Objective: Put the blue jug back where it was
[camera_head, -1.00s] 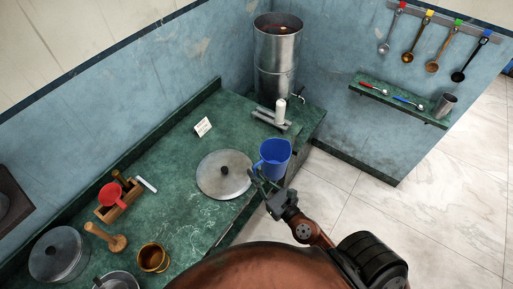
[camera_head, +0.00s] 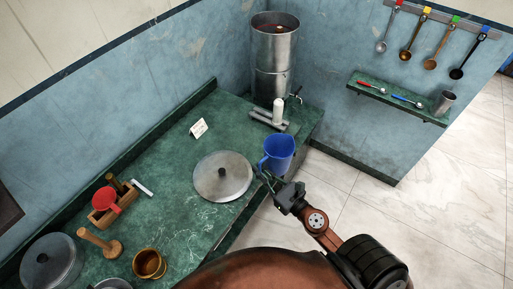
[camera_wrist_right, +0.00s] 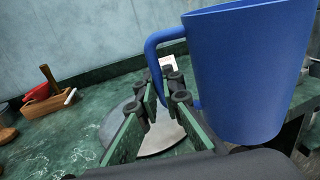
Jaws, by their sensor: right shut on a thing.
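The blue jug (camera_head: 278,152) is upright at the counter's front edge in the head view, right of the round metal lid. I cannot tell whether its base touches the counter. My right gripper (camera_head: 266,179) is shut on the jug's handle, on the jug's left side. In the right wrist view the jug (camera_wrist_right: 245,75) fills the right side, and the gripper fingers (camera_wrist_right: 165,95) close around the lower part of the handle. My left gripper is not in view.
The round metal lid (camera_head: 222,176) lies left of the jug. Behind stand a white candle-like cylinder (camera_head: 278,111) on a metal stand and a tall steel container (camera_head: 275,60) with a tap. A white card (camera_head: 198,128) stands on the green counter (camera_head: 165,150). Bare counter lies between card and jug.

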